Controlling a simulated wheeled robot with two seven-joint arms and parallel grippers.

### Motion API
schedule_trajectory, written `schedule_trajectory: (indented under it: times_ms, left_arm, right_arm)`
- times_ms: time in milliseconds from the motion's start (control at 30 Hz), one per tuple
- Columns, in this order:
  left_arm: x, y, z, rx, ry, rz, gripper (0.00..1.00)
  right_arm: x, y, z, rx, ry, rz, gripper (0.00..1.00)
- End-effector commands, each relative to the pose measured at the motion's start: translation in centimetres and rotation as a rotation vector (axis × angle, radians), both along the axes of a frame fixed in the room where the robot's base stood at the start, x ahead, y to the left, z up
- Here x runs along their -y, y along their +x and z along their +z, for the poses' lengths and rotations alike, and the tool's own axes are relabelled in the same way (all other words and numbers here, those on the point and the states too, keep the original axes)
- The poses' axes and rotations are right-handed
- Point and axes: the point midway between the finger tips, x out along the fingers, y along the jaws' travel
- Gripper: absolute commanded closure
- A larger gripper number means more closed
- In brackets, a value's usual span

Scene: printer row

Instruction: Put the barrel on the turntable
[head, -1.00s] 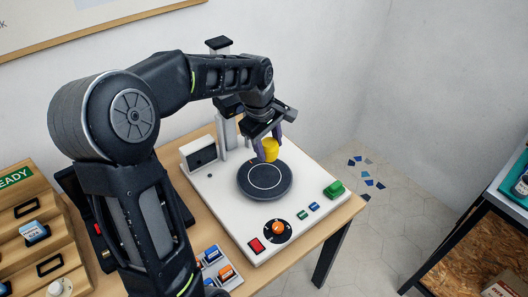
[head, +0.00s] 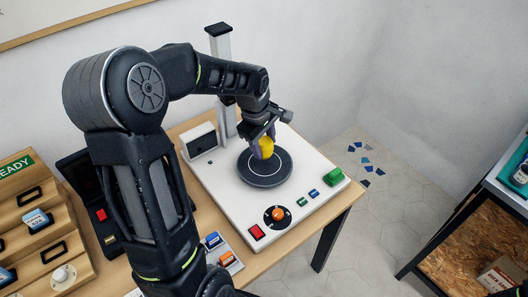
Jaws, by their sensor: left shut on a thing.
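The yellow barrel (head: 266,148) is in my left gripper (head: 264,145), which comes down from above and is shut on it. The fingers cover part of the barrel's sides. The turntable (head: 264,174) is a dark round disc with a thin white ring, set in a white machine top. The barrel shows over the far part of the disc; I cannot tell whether its bottom touches the disc. My right gripper is not in view.
A wooden rack (head: 40,220) stands left, a shelf (head: 455,220) right.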

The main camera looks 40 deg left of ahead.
Motion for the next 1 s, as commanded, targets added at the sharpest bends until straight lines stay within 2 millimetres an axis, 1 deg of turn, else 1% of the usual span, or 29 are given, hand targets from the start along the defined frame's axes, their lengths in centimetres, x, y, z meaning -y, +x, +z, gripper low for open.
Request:
schedule_trajectory:
  times_ms: [233,433,533,800,900,933,1000]
  left_arm:
    - [0.0,0.0,-0.2,-0.001,0.000,0.000,0.92]
    - [0.1,-0.1,-2.7,-0.004,-0.002,0.001,0.92]
    - [0.0,-0.1,-3.6,-0.002,-0.001,0.000,0.92]
    - [0.0,0.0,-3.8,0.000,-0.001,0.000,0.92]
    - [0.0,0.0,-4.1,0.000,-0.001,0.000,0.92]
    - [0.0,0.0,-4.1,0.000,-0.001,0.000,0.53]
    - [0.0,0.0,-4.0,0.000,-0.001,0.000,0.47]
  right_arm:
    - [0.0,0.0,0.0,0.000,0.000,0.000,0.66]
    - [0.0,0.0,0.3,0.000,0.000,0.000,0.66]
    - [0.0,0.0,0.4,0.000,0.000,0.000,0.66]
    - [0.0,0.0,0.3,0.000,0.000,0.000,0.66]
    - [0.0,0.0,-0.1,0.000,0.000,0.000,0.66]
    - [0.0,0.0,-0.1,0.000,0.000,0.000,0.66]
    - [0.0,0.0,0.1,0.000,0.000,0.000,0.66]
